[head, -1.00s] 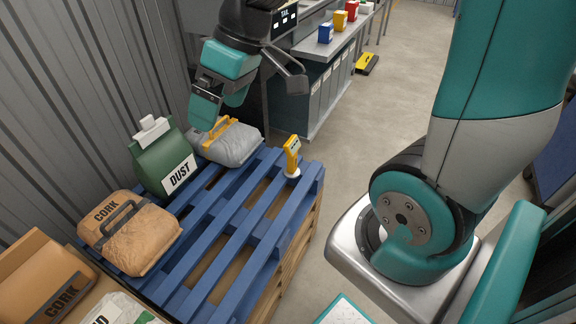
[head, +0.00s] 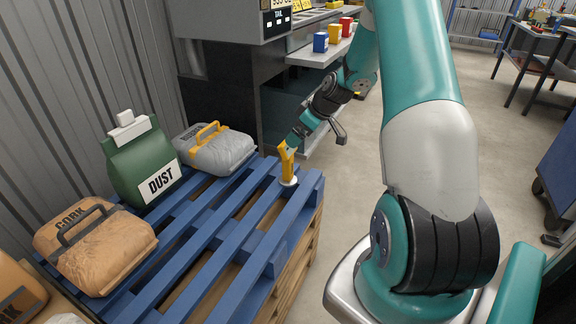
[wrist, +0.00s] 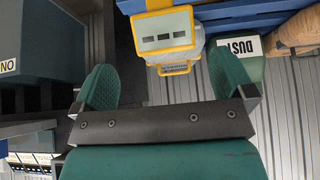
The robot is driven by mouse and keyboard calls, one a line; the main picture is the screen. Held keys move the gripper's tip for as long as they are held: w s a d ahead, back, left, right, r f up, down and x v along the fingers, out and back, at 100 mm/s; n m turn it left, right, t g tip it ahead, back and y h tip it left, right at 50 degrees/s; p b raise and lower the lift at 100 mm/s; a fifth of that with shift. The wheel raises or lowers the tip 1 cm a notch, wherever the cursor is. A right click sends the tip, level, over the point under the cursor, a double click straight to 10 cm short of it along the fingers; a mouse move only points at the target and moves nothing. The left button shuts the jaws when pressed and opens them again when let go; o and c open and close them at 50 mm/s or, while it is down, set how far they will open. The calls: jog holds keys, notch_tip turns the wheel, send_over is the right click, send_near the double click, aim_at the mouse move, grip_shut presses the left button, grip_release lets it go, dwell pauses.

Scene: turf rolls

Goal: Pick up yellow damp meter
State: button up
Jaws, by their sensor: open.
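The yellow damp meter (head: 287,163) stands upright on a pale round base near the far right corner of the blue pallet. In the wrist view it shows ahead of the fingers as a yellow-framed face (wrist: 166,37) with dark windows. My gripper (head: 296,142) is right at the meter's upper part in the head view, and its far side is hidden there. In the wrist view its two green fingers (wrist: 165,85) are spread wide with nothing between them. The meter appears just beyond the fingertips.
The blue pallet (head: 215,232) carries a grey bag (head: 215,150) with a yellow handle, a green DUST bag (head: 143,165) and a brown CORK bag (head: 97,250). A grey machine (head: 225,20) and a shelf with coloured boxes stand behind.

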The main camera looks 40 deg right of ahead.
aim_at(285, 149)
jog(key=x, duration=0.4)
jog(key=b+x, duration=0.1)
jog(key=x, duration=0.4)
jog(key=shift+a+r, duration=0.1)
jog(key=shift+a, duration=0.15)
jog(key=shift+r, duration=0.1)
jog(key=c, duration=1)
